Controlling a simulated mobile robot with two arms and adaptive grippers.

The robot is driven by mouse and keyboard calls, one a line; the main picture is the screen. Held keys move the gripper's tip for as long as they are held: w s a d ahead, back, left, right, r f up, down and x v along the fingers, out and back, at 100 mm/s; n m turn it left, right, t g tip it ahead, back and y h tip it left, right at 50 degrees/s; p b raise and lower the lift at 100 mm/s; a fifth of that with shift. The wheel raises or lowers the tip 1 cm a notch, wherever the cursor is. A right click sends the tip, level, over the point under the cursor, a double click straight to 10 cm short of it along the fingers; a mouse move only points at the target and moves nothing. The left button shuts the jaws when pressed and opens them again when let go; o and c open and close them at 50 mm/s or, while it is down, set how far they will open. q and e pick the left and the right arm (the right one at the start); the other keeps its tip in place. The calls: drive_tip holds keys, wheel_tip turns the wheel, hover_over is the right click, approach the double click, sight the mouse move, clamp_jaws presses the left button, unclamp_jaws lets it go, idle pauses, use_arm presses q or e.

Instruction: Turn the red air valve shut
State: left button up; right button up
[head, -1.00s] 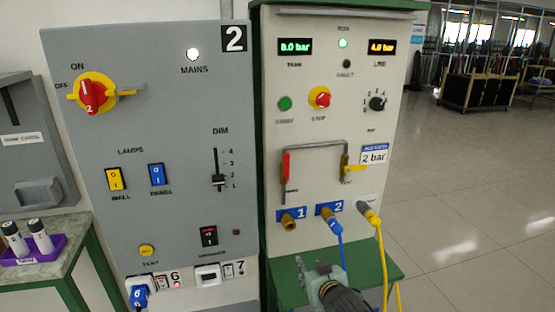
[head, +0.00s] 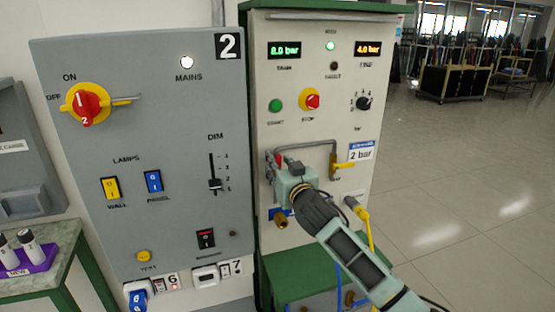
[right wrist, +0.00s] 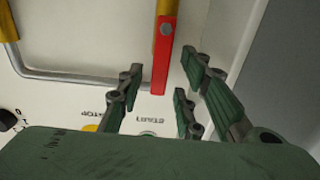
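The red valve handle (head: 279,158) is on the left leg of the grey pipe on the cream air panel, mostly hidden in the head view by my right gripper (head: 284,176). In the right wrist view the red handle (right wrist: 162,60) hangs straight along the pipe from a brass body. Its lower end lies between the open fingers of my right gripper (right wrist: 160,88). I see gaps on both sides, and no finger clearly touches it. My left gripper is not in view.
A yellow valve handle (head: 345,165) is on the pipe's right leg. Below are a brass port (head: 281,221), a blue hose (head: 339,285) and a yellow hose plug (head: 358,212). The grey electrical panel (head: 130,215) stands at left. Open floor lies right.

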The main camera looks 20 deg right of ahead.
drive_tip(key=shift+w, duration=0.8)
clamp_jaws()
